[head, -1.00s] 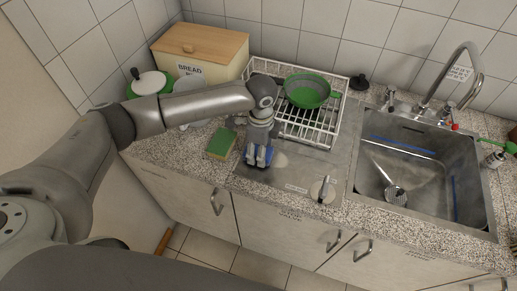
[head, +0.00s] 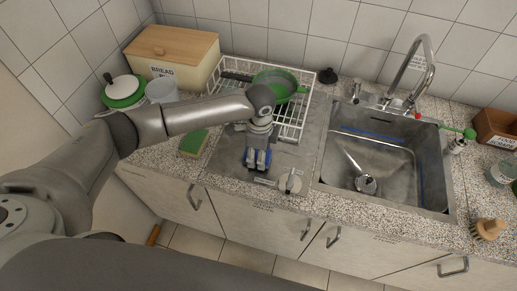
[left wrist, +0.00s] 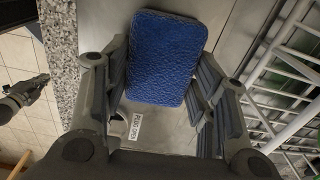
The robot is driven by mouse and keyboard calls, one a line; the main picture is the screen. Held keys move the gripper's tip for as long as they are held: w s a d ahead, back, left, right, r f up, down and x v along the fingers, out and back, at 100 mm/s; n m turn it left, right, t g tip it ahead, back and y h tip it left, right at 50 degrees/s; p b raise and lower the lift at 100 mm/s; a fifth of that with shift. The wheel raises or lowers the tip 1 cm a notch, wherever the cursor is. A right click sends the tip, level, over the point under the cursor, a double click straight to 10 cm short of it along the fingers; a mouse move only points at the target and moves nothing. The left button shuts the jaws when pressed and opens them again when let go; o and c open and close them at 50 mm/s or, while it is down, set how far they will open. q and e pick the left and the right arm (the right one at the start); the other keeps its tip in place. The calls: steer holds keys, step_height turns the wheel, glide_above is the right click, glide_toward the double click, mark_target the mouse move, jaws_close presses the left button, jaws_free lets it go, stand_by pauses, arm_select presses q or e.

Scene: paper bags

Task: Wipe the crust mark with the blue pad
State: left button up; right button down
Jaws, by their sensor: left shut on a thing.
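My left gripper (head: 257,163) points down over the metal drainboard (head: 222,160), left of the sink. It is shut on the blue pad (left wrist: 165,58), which shows broad and flat between the fingers in the left wrist view. I cannot tell whether the pad touches the board. The crust mark is not clearly seen now; a pale patch seen earlier on the board lies about where the gripper and pad hide it.
A green-yellow sponge (head: 193,143) lies to the left. A plug lever (head: 290,181) stands close to the right, before the sink (head: 385,165). A small label (left wrist: 135,127) lies near the pad.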

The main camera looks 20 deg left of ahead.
arm_select(q)
steer(key=r+p, duration=0.1)
steer(key=r, duration=0.1)
steer(key=shift+w+d+r+p, duration=0.1)
steer(key=shift+d+r+p, duration=0.25)
steer(key=r+p, duration=0.2)
steer(key=p, duration=0.1)
steer(key=shift+a+r, duration=0.3)
steer(key=shift+a, duration=0.05)
steer(key=shift+r+p, duration=0.3)
steer(key=shift+p, duration=0.1)
steer(key=shift+d+r+p, duration=0.2)
steer(key=shift+r+p, duration=0.15)
steer(key=shift+r, duration=0.55)
steer(key=shift+a+r, duration=0.15)
steer(key=shift+r, duration=0.05)
